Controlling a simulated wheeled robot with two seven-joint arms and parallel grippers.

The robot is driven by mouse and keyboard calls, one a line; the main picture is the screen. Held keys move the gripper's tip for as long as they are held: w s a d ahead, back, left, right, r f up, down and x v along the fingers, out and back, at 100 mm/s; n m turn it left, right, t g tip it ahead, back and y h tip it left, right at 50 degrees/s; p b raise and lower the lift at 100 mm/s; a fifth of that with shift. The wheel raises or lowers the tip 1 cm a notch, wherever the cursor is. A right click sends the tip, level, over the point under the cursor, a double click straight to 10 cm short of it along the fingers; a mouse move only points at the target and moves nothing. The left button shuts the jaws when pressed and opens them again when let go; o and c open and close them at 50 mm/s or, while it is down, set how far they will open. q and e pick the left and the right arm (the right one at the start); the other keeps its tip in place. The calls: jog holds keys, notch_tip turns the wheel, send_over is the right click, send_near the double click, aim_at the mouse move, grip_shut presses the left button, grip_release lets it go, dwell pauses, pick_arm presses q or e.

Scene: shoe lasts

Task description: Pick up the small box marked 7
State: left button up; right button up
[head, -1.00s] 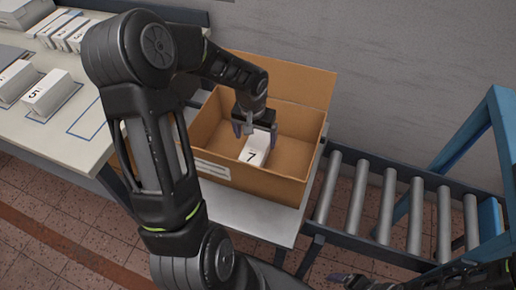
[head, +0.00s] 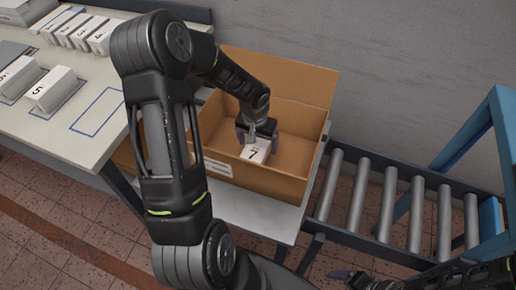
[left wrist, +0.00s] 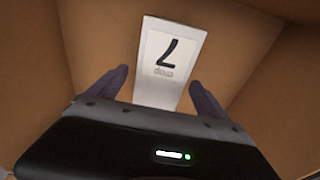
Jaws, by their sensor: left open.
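The small white box marked 7 (head: 256,152) stands inside an open cardboard box (head: 262,181). In the left wrist view the small box (left wrist: 169,62) shows its 7 face upside down, between and beyond the fingertips. My left gripper (head: 258,147) is open, lowered into the cardboard box, with its fingers to either side of the small box. In the left wrist view the left gripper (left wrist: 160,80) has a gap on each side of it. My right gripper (head: 342,275) shows only in part at the bottom, dark against the floor.
The cardboard box walls stand close around my left gripper, with a raised flap at the back. A table (head: 60,135) at left holds several white numbered boxes. A roller conveyor (head: 400,205) and a blue frame (head: 470,140) stand at right.

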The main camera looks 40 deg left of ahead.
aim_at(258, 143)
pick_arm(q)
notch_tip(258, 143, down, 2)
jog(key=shift+w+f, duration=0.15)
jog(key=shift+f, duration=0.1)
jog(key=shift+c, duration=0.2)
jog(key=c, duration=1.6)
notch_tip(258, 143, up, 10)
jog(key=shift+r, duration=0.1)
dwell(0.6)
